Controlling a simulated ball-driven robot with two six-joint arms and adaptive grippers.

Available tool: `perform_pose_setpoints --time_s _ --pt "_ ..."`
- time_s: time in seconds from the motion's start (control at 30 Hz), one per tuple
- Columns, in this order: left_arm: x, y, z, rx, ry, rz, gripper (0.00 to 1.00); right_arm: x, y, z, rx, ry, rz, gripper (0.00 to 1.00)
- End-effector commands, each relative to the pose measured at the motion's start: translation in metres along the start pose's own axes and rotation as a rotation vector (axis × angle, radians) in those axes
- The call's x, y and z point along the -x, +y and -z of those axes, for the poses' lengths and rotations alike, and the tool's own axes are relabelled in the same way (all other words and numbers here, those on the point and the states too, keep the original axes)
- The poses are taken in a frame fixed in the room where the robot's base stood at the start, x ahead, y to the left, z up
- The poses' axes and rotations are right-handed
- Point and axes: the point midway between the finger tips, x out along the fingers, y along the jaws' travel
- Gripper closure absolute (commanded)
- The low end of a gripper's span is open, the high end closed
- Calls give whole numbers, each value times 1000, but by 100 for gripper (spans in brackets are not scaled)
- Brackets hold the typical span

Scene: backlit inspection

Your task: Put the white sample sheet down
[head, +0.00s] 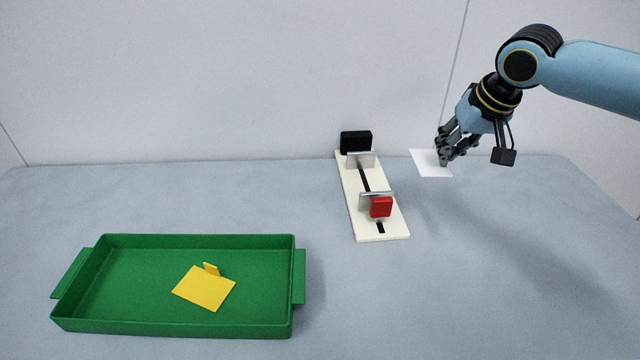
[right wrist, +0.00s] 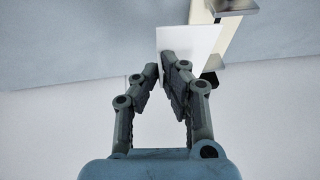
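The white sample sheet (head: 428,165) is a thin square at the back of the table, right of the cream fixture. Its far edge shows above the table's back edge, so it appears held in the air. My right gripper (head: 443,152) is at the sheet's right side, its fingertips close together on it. In the right wrist view, the white sheet (right wrist: 188,40) lies beyond the fingertips (right wrist: 158,65), which converge at its near left corner. The fingers hide the exact grip. My left gripper is not in view.
A cream fixture (head: 349,195) with a dark slot carries a black block (head: 356,141), metal plates and a red block (head: 381,207). A green tray (head: 130,285) at the front left holds a yellow sheet (head: 203,289) with a tab. The table's right side is clear.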

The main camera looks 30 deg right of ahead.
Motion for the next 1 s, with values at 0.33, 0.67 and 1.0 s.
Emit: perform_pose_setpoints --time_s 0.33,0.67,1.0 --pt "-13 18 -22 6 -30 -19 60 -6 11 10 7 0 3 100" --pt "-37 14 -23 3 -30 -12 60 -62 -43 20 3 -2 10 100" --pt "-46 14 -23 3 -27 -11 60 -99 -78 29 10 -3 0 100"
